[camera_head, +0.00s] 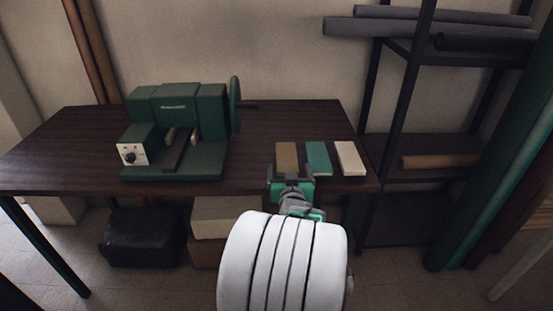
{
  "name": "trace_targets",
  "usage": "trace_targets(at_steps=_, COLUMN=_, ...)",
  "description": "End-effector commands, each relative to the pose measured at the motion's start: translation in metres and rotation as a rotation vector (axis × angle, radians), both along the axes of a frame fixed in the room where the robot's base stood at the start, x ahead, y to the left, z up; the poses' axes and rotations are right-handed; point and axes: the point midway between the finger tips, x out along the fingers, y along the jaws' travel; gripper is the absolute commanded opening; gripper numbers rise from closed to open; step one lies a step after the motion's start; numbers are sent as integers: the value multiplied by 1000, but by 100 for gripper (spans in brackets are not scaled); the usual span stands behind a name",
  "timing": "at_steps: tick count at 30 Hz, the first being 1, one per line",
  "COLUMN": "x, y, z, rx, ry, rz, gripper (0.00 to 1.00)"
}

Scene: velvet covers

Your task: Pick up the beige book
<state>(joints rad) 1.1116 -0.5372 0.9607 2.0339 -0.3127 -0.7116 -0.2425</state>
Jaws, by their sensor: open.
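The beige book (350,158) lies flat on the dark wooden table (80,150), near its right edge. It is the rightmost of three books in a row, next to the teal one (318,157). My gripper (288,172) is at the table's front edge, left of the beige book and apart from it. It is in front of the brown book (287,152) and hides that book's near end. The gripper is open, and I see nothing held in it. The whole beige book is in view.
A green machine (175,130) with a handwheel stands on the table's left half. A dark metal rack (400,100) with rolls stands close to the table's right edge. Tall green rolls (500,140) lean at far right. Boxes sit under the table. The tabletop behind the books is clear.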

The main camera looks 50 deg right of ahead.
Motion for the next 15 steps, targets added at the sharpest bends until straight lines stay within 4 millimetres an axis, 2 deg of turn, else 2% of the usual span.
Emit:
trace_targets(at_steps=1, x=1, y=1, z=-11, rx=1, ry=0, rz=3, gripper=89)
trace_targets(at_steps=7, x=13, y=5, z=-19, rx=1, ry=3, rz=25, gripper=89)
trace_targets(at_steps=15, x=36, y=-22, z=-22, rx=2, ry=3, rz=27, gripper=89)
